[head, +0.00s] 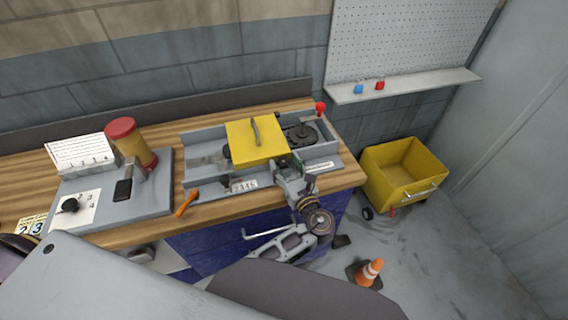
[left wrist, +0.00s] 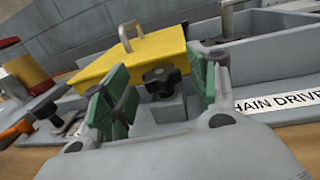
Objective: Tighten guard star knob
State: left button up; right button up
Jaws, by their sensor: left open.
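The yellow guard (head: 252,143) with a grey handle sits over the grey drive housing on the wooden bench. In the left wrist view the guard (left wrist: 130,55) fills the middle, and the black star knob (left wrist: 161,81) is on its near side, above a grey block. My left gripper (head: 287,172) is at the guard's near right corner. In the left wrist view its green-padded fingers (left wrist: 162,92) are open, one on each side of the knob, with visible gaps. In the head view the knob cannot be made out behind the gripper. My right gripper is not in view.
An orange-handled tool (head: 186,203) lies left of the housing. A grey panel (head: 140,198) with a black dial and a red-topped yellow cylinder (head: 131,145) are further left. A red ball knob (head: 320,108) stands behind. A yellow cart (head: 376,178) and a traffic cone (head: 369,272) are on the floor.

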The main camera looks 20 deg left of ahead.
pick_arm(q)
jog(key=shift+s, duration=0.1)
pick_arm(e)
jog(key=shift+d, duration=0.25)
pick_arm(q)
jog(key=shift+c, duration=0.7)
jog(key=c, duration=0.9)
jog(key=shift+o, duration=0.2)
jog(key=shift+r, duration=0.1)
jog(key=shift+m+h+p, duration=0.3)
jog(key=shift+p, duration=0.25)
jog(key=m+t+h+p, duration=0.1)
jog(key=h+p, duration=0.1)
jog(key=m+t+h+p, duration=0.1)
jog(key=p, duration=0.1)
jog(key=shift+s+a+r+m+t+h, duration=0.1)
jog(key=shift+s+a+m+t+h, duration=0.05)
jog(key=shift+a+m+t+h, duration=0.15)
jog(key=shift+a+m+t+h+p, duration=0.1)
jog(key=shift+m+t+h+p, duration=0.4)
jog(key=shift+m+h+p, duration=0.7)
jog(key=shift+h, duration=0.6)
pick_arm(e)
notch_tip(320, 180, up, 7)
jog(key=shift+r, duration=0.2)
pick_arm(q)
jog(key=shift+h, duration=0.3)
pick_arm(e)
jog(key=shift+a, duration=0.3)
